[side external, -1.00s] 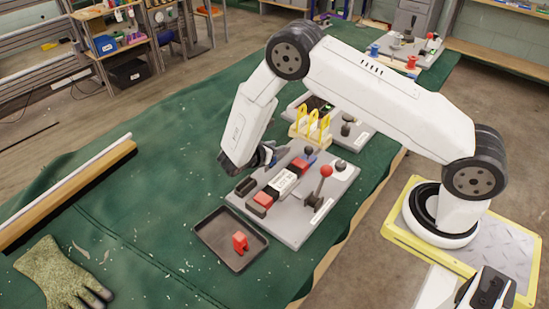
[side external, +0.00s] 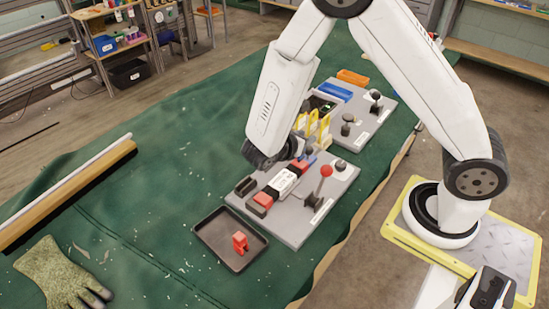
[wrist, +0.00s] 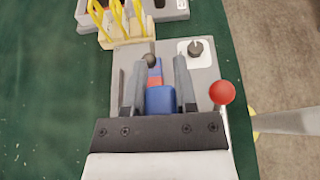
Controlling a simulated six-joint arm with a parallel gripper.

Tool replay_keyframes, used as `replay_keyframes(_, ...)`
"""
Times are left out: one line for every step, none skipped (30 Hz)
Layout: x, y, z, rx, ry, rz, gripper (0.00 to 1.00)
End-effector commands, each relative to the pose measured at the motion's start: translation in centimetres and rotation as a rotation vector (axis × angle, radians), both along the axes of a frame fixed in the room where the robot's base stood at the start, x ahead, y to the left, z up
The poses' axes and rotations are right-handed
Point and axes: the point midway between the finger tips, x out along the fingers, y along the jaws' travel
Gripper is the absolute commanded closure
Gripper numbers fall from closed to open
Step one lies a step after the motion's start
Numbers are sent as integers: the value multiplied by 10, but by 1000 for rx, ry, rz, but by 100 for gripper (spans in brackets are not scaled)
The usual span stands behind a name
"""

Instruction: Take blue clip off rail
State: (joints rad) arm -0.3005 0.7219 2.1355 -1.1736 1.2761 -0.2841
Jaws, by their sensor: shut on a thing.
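The blue clip (wrist: 160,100) is between the two dark fingers of my gripper (wrist: 162,68) in the wrist view, and the fingers are shut on it. In the side view a small blue part (side external: 310,157) shows at the far end of the row on the grey board (side external: 300,225); my gripper (side external: 288,162) is low beside it, its fingertips partly hidden. A red piece (wrist: 154,80) lies just beyond the clip. I cannot tell whether the clip is clear of the rail.
A red-knobbed lever (side external: 325,172) stands right of the row. Yellow hooks (side external: 313,125) stand just behind. A dark tray (side external: 212,228) in front holds a red clip (side external: 240,242). A second board (side external: 350,120) is at the back.

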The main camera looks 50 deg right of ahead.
Motion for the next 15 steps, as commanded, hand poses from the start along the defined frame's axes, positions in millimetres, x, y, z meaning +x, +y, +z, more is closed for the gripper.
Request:
replay_keyframes(-7, 1, 4, 0, -2, 1, 100)
replay_keyframes(-10, 1, 5, 0, -2, 1, 100)
replay_keyframes(-14, 2, 7, 0, -1, 2, 100)
replay_keyframes(-18, 2, 8, 0, 0, 2, 100)
replay_keyframes(-20, 3, 10, 0, -1, 2, 100)
replay_keyframes(-24, 3, 11, 0, -1, 2, 100)
replay_keyframes(-26, 4, 12, 0, 0, 1, 100)
replay_keyframes(-28, 4, 13, 0, 0, 1, 100)
replay_keyframes(-30, 4, 14, 0, -1, 1, 100)
replay_keyframes(-31, 4, 14, 0, -1, 0, 100)
replay_keyframes(-33, 4, 15, 0, -1, 0, 100)
replay_keyframes(-34, 4, 15, 0, -1, 0, 100)
replay_keyframes(-34, 4, 15, 0, -1, 0, 100)
replay_keyframes(-35, 4, 16, 0, -1, 0, 100)
replay_keyframes(-35, 5, 16, 0, -1, 0, 100)
